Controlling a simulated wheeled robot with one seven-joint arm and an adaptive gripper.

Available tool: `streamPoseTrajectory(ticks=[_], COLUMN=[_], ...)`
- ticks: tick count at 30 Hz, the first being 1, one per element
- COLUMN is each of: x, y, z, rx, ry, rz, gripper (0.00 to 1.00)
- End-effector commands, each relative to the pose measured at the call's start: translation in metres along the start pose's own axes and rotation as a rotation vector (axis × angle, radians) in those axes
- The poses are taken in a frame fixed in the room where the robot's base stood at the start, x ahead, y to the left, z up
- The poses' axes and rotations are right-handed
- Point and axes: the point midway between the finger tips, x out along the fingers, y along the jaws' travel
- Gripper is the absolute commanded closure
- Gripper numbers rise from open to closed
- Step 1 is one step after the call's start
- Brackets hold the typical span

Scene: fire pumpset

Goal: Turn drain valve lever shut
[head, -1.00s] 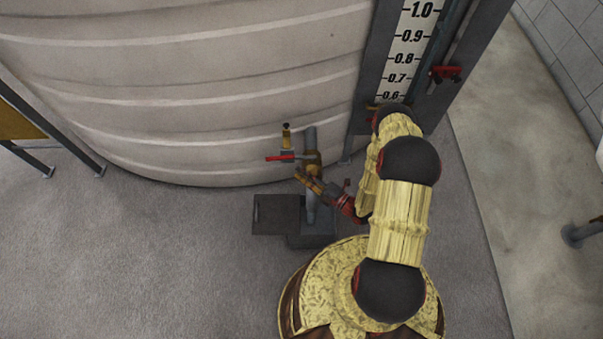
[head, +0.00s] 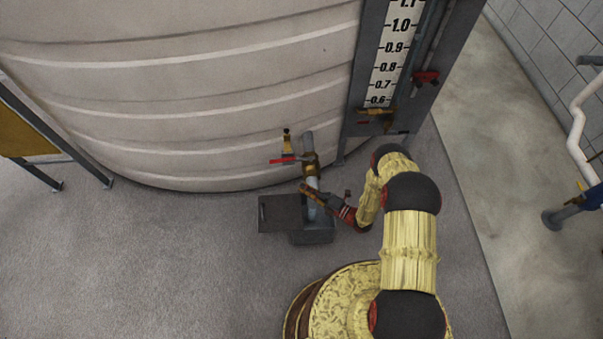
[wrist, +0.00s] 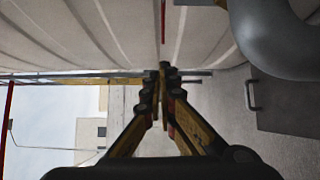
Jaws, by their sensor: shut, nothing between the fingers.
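The drain valve has a red lever (head: 285,161) that points left, crosswise to the grey drain pipe (head: 309,145), in the head view. A brass fitting (head: 311,165) sits on the pipe. My gripper (head: 302,188) is shut and empty, just below the lever and apart from it, with its fingers in front of the pipe. In the wrist view my gripper (wrist: 164,72) has its fingertips together. A thin red strip (wrist: 163,20) lies beyond them, likely the lever seen edge-on. The grey pipe (wrist: 265,35) bends at the upper right.
The large pale tank (head: 190,90) stands close behind the valve. A dark floor box (head: 312,235) with an open lid (head: 283,213) lies below the pipe. A level gauge post (head: 388,60) stands to the right. Floor at the left (head: 140,260) is clear.

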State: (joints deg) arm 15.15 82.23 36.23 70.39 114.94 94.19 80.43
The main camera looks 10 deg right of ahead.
Motion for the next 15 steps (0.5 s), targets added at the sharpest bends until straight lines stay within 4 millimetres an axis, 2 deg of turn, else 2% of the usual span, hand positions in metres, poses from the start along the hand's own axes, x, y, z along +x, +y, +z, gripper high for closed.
streamPoseTrajectory(ticks=[5, 8, 15], x=[0.007, 0.018, 0.064], y=[-0.003, -0.003, -0.004], z=[0.001, 0.0, 0.0], rx=[0.026, 0.026, 0.025], ry=[0.003, 0.005, 0.006], rz=[-0.008, -0.007, -0.007], gripper=[1.0, 1.0, 1.0])
